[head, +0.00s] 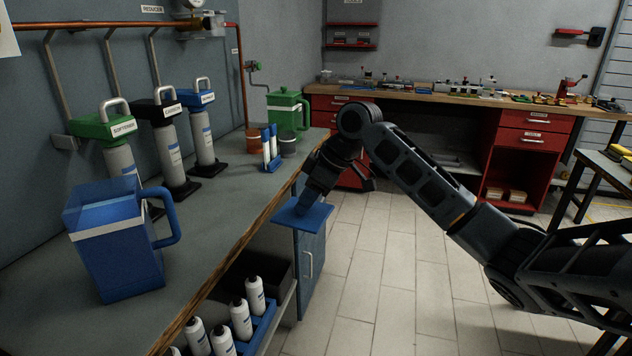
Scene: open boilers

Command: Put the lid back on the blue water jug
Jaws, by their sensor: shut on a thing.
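The blue water jug (122,262) stands upright on the grey workbench at the left. It has a pale band near its top and a handle on its right side. Its top looks open, with no lid on it. The flat, square blue lid (318,217) is in my gripper (304,207), which points down and is shut on it. The lid hangs by the bench's wooden front edge, to the right of the jug and apart from it. The fingertips are small and partly hidden against the lid.
Several labelled filter cylinders (169,152) stand behind the jug along the wall. A green jug (287,110), small tubs and blue-white tubes (270,147) stand farther along the workbench (225,210). White bottles (240,318) sit on a shelf below. The bench right of the blue jug is clear.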

